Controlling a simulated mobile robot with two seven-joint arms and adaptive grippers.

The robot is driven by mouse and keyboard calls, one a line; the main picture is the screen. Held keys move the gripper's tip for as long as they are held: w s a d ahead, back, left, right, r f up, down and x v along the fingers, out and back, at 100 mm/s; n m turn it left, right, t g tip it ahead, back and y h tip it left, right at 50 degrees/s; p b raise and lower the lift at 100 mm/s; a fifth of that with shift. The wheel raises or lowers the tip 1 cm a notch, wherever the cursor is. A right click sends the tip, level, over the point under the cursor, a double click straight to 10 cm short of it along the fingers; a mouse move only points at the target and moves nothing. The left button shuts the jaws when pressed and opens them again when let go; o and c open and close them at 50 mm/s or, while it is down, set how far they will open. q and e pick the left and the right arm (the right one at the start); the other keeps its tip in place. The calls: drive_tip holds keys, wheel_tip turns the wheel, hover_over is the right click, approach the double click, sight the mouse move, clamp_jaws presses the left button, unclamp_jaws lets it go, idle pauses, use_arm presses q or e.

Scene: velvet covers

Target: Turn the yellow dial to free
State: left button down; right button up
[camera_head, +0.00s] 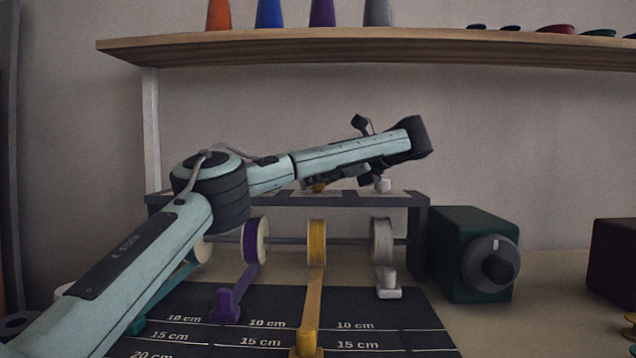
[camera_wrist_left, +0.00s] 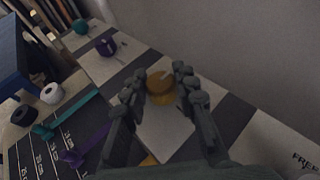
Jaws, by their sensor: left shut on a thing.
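The yellow dial (camera_wrist_left: 159,87) sits on a pale patch of the rack's top in the left wrist view. A light pointer line shows on its top face. My left gripper (camera_wrist_left: 163,78) has one finger on each side of the dial and is shut on it. In the head view the yellow dial (camera_head: 319,188) is partly hidden below my left gripper (camera_head: 315,182), which sits under my forearm. The word FREE (camera_wrist_left: 305,161) is printed on the rack top at the lower right of the wrist view. My right gripper is not in view.
A grey dial (camera_head: 383,185) stands right of the yellow one; purple (camera_wrist_left: 107,46) and teal (camera_wrist_left: 82,27) dials stand beyond it. Coloured ribbon spools hang below the rack (camera_head: 417,200). A green box with a knob (camera_head: 491,264) stands at right. A shelf (camera_head: 370,47) runs above.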

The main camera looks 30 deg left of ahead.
use_arm(q)
drive_tip(key=shift+f, duration=0.1)
idle(0.4)
drive_tip(key=c, duration=1.2)
unclamp_jaws()
drive_tip(key=shift+o, duration=0.2)
drive_tip(key=v, duration=1.2)
drive_tip(key=shift+w, duration=0.15)
